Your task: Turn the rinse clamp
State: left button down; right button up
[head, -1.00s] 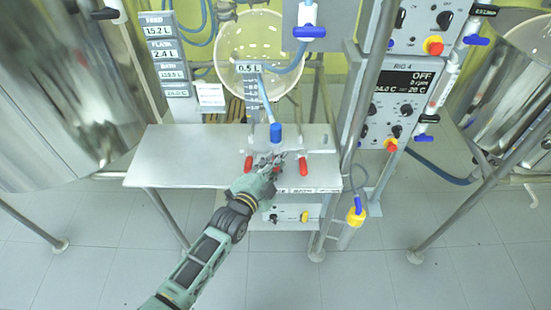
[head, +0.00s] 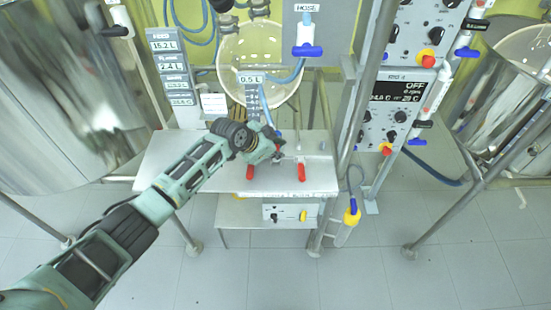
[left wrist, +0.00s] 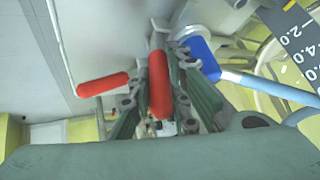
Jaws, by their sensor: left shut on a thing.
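My left gripper (head: 277,147) reaches in from the left over the metal shelf. In the left wrist view, its fingers are on both sides of a red clamp handle (left wrist: 160,85), which I take as the rinse clamp, and are shut on it. A blue fitting (left wrist: 204,57) with a light blue hose is beside the right finger. My right gripper is not in view.
The metal shelf (head: 160,170) is bare at its left. A round glass vessel (head: 245,50) is behind it. A steel post (head: 362,110) and control panel (head: 400,100) stand to the right. A large steel vessel (head: 60,110) is on the left.

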pick_arm(q)
jog(key=shift+w+d+f+n+g+b, duration=0.1)
jog(key=shift+w+n+g+b, duration=0.4)
jog(key=shift+g+b, duration=0.95)
jog(key=shift+w, duration=0.1)
jog(key=c, duration=2)
grip_release()
jog(key=shift+t, duration=0.25)
jog(key=shift+w+r, duration=0.1)
jog(key=shift+r, duration=0.1)
jog(key=shift+r, duration=0.3)
jog(key=v, duration=1.1)
